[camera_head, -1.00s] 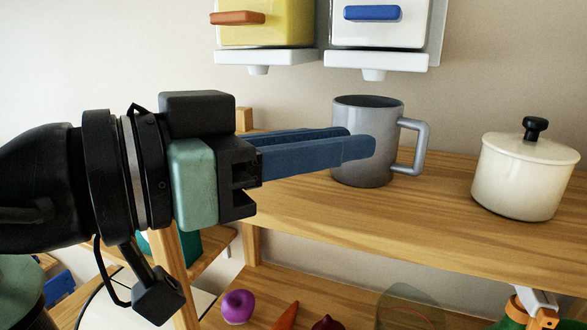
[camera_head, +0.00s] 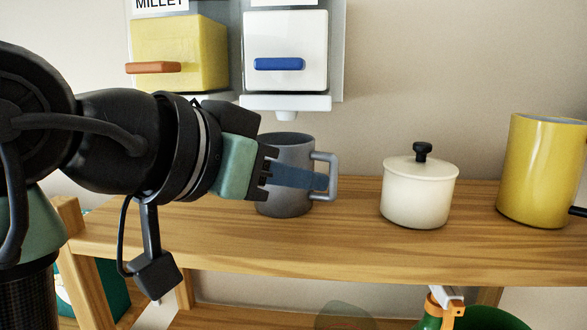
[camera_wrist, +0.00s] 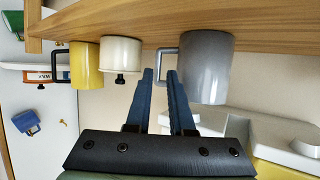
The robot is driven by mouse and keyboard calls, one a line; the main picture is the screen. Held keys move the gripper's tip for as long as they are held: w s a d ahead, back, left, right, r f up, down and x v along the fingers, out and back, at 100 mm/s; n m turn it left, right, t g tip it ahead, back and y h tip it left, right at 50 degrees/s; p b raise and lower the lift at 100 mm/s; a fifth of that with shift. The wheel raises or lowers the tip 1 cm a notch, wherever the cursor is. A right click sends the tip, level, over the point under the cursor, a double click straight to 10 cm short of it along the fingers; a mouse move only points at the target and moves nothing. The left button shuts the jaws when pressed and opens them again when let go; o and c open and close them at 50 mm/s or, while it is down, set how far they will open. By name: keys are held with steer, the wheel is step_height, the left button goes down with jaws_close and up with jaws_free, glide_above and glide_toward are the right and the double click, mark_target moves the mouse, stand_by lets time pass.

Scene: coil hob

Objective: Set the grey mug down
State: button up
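The grey mug (camera_head: 288,150) stands upright on the wooden shelf, its handle (camera_head: 333,178) to the right in the head view. My gripper (camera_head: 322,181) reaches across the front of the mug, with its blue fingertips near the handle. In the wrist view, where the scene is upside down, the mug (camera_wrist: 207,68) is just right of my gripper (camera_wrist: 160,72). The two fingers are apart, and the handle's outer bar (camera_wrist: 160,64) shows in the gap between their tips. I cannot tell whether either finger touches it.
A white lidded pot (camera_head: 418,195) and a yellow mug (camera_head: 541,170) stand on the shelf (camera_head: 370,248) to the right. Yellow (camera_head: 180,45) and white (camera_head: 286,40) dispensers hang above the mug. Bare shelf lies between mug and pot.

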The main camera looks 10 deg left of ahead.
mark_target(330, 186)
steer(key=shift+p+x, duration=1.55)
steer(key=shift+x, duration=1.9)
steer(key=shift+s+f, duration=0.1)
steer(key=shift+s, duration=0.05)
jaws_close()
